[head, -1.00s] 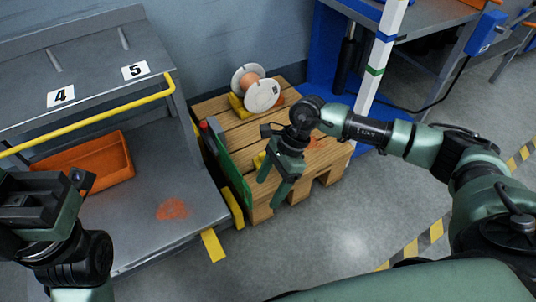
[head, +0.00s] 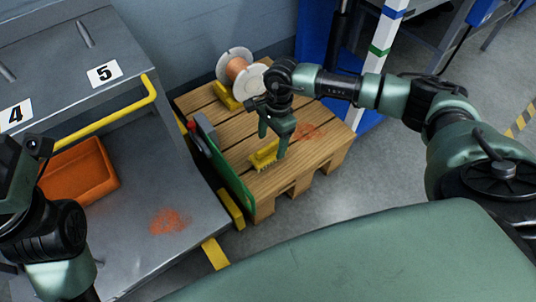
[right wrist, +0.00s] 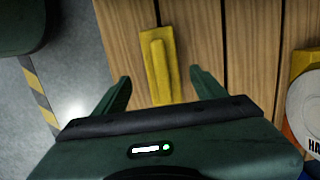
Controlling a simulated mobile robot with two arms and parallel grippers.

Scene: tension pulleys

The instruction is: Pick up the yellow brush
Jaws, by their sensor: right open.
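The yellow brush (head: 264,154) lies on the wooden pallet (head: 300,176), near its front left part. In the right wrist view the brush (right wrist: 160,62) lies on the slats, its near end between the two open fingers. My right gripper (head: 272,140) is open and empty above the brush; it also shows in the right wrist view (right wrist: 158,88). A gap to the brush seems to remain, but its height is hard to judge. My left arm shows at the left edge in the head view; its fingers cannot be made out.
A green board (head: 228,168) stands along the pallet's left side. A grey workbench (head: 172,215) with an orange bin (head: 80,172) is at left. Blue posts stand behind at right.

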